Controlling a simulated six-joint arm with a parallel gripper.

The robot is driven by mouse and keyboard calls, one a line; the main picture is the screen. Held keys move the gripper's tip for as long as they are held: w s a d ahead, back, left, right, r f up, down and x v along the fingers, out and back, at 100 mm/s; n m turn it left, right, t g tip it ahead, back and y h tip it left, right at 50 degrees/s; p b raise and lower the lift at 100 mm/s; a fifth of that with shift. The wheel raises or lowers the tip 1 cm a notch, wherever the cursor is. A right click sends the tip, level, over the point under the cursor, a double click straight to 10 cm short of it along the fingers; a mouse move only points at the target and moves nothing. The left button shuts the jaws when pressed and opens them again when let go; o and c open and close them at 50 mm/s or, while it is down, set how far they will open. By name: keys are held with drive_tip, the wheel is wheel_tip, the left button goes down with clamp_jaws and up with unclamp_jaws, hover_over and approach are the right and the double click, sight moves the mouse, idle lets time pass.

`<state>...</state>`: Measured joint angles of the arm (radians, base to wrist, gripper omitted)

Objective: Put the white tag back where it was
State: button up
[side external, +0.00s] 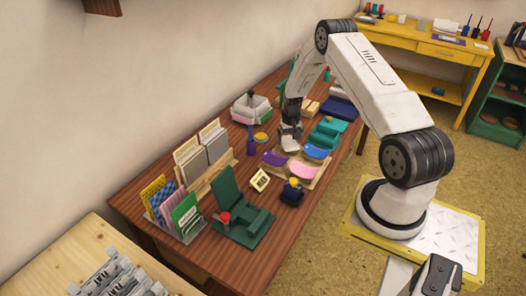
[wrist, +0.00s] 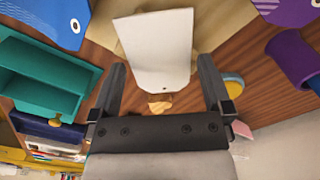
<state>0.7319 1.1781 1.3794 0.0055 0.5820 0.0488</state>
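The white tag (wrist: 155,45) is a pale, slightly tapered plate with a small dark hole near its lower edge in the wrist view. It lies at or just above the wooden tray with the coloured pads; contact is unclear. It also shows in the side view (side external: 290,144), just under my gripper (side external: 291,133). In the wrist view my gripper (wrist: 161,62) has its two dark fingers spread wide, one on either side of the tag's near end. A gap shows at the right finger; the left finger is closer.
The wooden tray (side external: 318,176) holds purple, blue and pink fish-like pads around the tag. A teal box (wrist: 40,80) and a purple cylinder (wrist: 293,58) stand close by.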

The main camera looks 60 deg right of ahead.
sight(289, 143)
drive_tip(key=shift+r, duration=0.1)
wheel_tip(289, 143, up, 12)
idle(1.0)
idle(0.4)
drive_tip(key=a+r+n+t, duration=0.15)
drive_tip(key=a+r, duration=0.25)
drive_tip(key=a, duration=0.6)
drive_tip(key=a+r+n, duration=0.3)
drive_tip(key=a+r, duration=0.1)
drive_tip(key=a, duration=0.5)
drive_tip(key=s+a+r+n, duration=0.1)
drive_tip(key=s+a+n, duration=0.1)
drive_tip(key=s+a, duration=0.3)
drive_tip(key=s+a+r+n+t, duration=0.1)
drive_tip(key=s+a, duration=0.4)
drive_tip(key=a, duration=0.5)
drive_tip(key=shift+s+a+r+n, duration=0.2)
drive_tip(key=shift+a+n, duration=0.05)
drive_tip(key=shift+n, duration=0.5)
